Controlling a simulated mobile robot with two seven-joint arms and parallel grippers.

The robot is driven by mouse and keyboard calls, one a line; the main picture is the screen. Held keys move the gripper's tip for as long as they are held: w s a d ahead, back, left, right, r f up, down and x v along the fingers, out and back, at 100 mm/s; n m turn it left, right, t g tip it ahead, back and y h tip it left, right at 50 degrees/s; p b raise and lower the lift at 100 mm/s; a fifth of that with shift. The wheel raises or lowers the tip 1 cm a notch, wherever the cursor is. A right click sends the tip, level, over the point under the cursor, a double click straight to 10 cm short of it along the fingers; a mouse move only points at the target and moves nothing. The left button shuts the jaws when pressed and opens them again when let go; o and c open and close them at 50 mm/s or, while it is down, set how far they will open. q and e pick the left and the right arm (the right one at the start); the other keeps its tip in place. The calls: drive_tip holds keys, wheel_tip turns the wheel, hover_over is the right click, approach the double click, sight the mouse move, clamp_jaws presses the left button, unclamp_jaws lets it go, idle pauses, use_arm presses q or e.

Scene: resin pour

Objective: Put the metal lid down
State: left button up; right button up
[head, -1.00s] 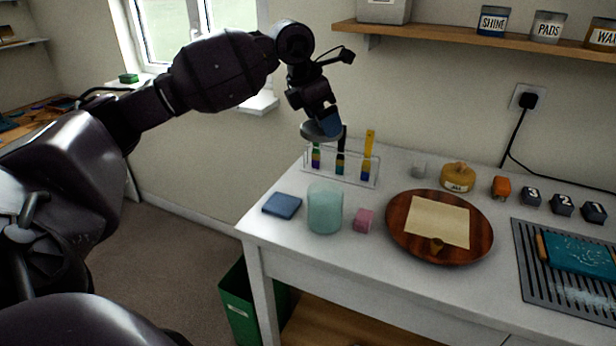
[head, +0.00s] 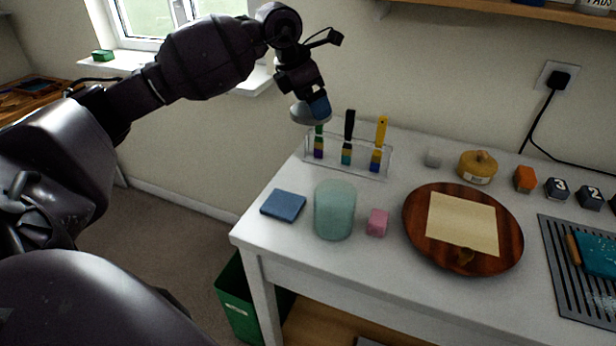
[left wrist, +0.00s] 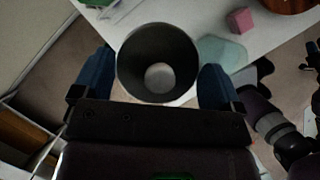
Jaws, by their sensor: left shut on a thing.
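The metal lid (head: 304,113) is a grey round disc, held in the air by my left gripper (head: 314,106) near the left end of the clear brush rack. In the left wrist view the lid (left wrist: 135,62) shows as a dark, round, bowl-like shape with a pale disc in its middle. It sits between the two blue fingers of my left gripper (left wrist: 156,82), which is shut on it. My right gripper is in neither view.
The white table (head: 280,238) holds a clear rack with several brushes, a blue pad (head: 283,205), a teal jar (head: 334,210), a pink cube (head: 377,222) and a wooden plate (head: 415,235). The table's front-left corner is bare. A green bin (head: 238,310) stands below.

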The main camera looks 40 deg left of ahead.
use_arm(q)
hover_over(315, 182)
drive_tip(key=s, duration=0.1)
drive_tip(key=f, duration=0.9)
drive_tip(key=f+b, duration=0.1)
drive_tip(key=f, duration=0.3)
drive_tip(key=shift+a+f, duration=0.3)
drive_tip(key=shift+a, duration=0.05)
drive_tip(key=shift+f, duration=0.6)
wheel_tip(315, 182, down, 5)
drive_tip(key=shift+f, duration=0.1)
drive_tip(key=shift+b, duration=0.3)
drive_tip(key=o, duration=0.6)
